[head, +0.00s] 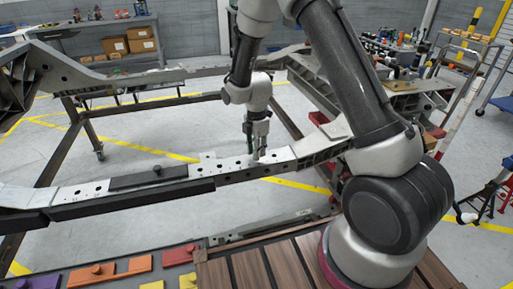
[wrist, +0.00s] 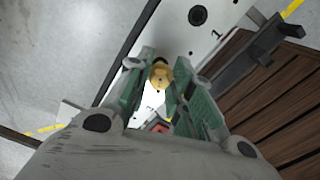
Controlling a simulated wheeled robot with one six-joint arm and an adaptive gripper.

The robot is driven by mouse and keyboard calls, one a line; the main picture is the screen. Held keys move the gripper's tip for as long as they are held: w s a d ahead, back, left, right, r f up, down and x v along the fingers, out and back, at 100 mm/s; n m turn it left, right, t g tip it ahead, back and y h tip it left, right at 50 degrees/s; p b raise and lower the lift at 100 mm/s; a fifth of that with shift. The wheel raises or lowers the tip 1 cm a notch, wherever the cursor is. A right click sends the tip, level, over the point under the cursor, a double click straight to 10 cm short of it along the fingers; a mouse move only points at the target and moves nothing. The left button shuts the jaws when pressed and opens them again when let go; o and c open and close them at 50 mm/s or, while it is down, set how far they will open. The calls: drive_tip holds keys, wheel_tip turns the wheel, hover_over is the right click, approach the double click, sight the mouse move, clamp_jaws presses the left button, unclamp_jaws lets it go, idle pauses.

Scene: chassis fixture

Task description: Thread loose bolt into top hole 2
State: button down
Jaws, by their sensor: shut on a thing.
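My gripper (head: 257,156) is low over the pale top face of the near chassis rail (head: 232,164) in the head view. In the wrist view, its green-sided fingers (wrist: 160,80) are shut on a brass-yellow bolt (wrist: 161,74). The bolt's lower end is hidden, so I cannot tell whether it is in a hole. In the wrist view, a dark round hole (wrist: 198,15) shows on the rail beyond the fingers. Several small holes dot the rail in the head view; their numbers are too small to read.
A dark bar (head: 148,178) with a knob lies on the rail left of my gripper. Orange (head: 140,264) and red (head: 181,254) plates lie at the lower left. A brown slatted deck (head: 237,272) is below. Open floor (head: 130,135) lies behind the rail.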

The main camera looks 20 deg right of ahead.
drive_tip(key=shift+f, duration=0.25)
drive_tip(key=shift+f, duration=0.55)
drive_tip(key=shift+f, duration=0.15)
idle(0.5)
drive_tip(key=n, duration=0.4)
drive_tip(key=shift+s+n, duration=0.1)
drive_tip(key=shift+n, duration=0.3)
drive_tip(key=n, duration=0.5)
drive_tip(key=shift+f+n, duration=0.1)
drive_tip(key=shift+n, duration=0.2)
